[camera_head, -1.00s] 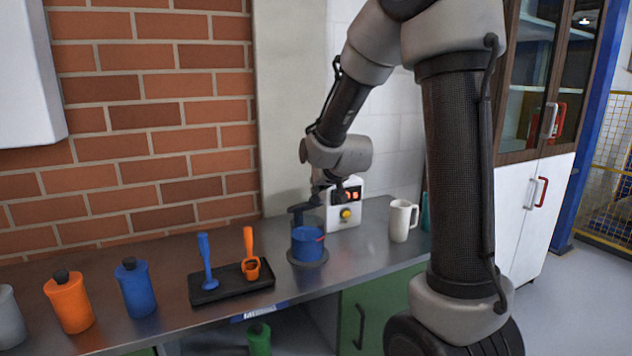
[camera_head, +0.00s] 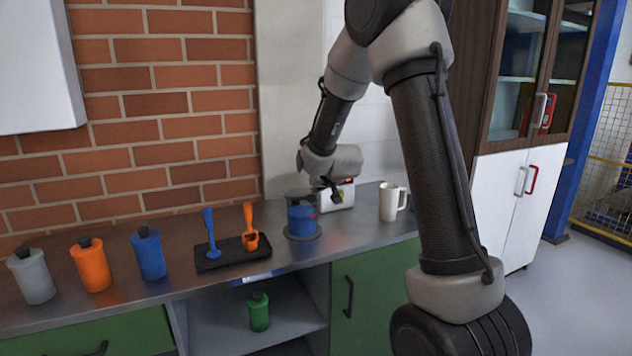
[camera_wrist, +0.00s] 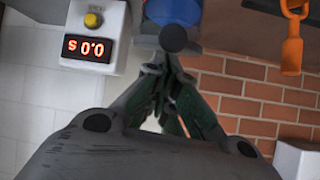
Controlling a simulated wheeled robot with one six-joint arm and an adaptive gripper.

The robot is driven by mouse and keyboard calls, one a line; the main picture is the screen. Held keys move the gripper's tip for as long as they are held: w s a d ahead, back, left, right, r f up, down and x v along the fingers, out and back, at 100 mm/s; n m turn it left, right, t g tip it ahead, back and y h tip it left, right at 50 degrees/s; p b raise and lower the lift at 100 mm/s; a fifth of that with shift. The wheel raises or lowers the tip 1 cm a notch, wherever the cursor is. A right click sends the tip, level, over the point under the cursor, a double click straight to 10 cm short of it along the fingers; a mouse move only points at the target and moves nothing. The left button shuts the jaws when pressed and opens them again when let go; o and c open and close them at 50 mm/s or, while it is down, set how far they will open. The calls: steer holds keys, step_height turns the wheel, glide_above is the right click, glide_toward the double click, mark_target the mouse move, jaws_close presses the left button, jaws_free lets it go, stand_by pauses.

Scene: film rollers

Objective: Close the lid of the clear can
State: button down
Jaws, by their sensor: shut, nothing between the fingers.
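The clear can (camera_head: 302,222) stands on the counter with blue contents, on a dark round base. Its dark lid (camera_head: 299,194) shows at the can's top and looks roughly level; I cannot tell whether it is fully seated. My gripper (camera_head: 335,194) is just right of the can's top, partly in front of the timer. In the wrist view, my gripper (camera_wrist: 168,68) has its fingers drawn together and empty. A dark round knob (camera_wrist: 173,38) shows just beyond the fingertips, with the blue of the can (camera_wrist: 172,11) behind it. Contact is unclear.
A white timer box (camera_wrist: 92,35) with a red display stands behind the can. A white mug (camera_head: 388,203) is to the right. A black tray (camera_head: 230,258) with blue and orange tools lies left, then grey, orange and blue bottles (camera_head: 150,257). A green bottle (camera_head: 259,311) is below.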

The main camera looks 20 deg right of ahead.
step_height(320, 180, down, 6)
steer(key=s, duration=0.2)
stand_by(0.4)
steer(key=shift+f, duration=0.1)
stand_by(0.3)
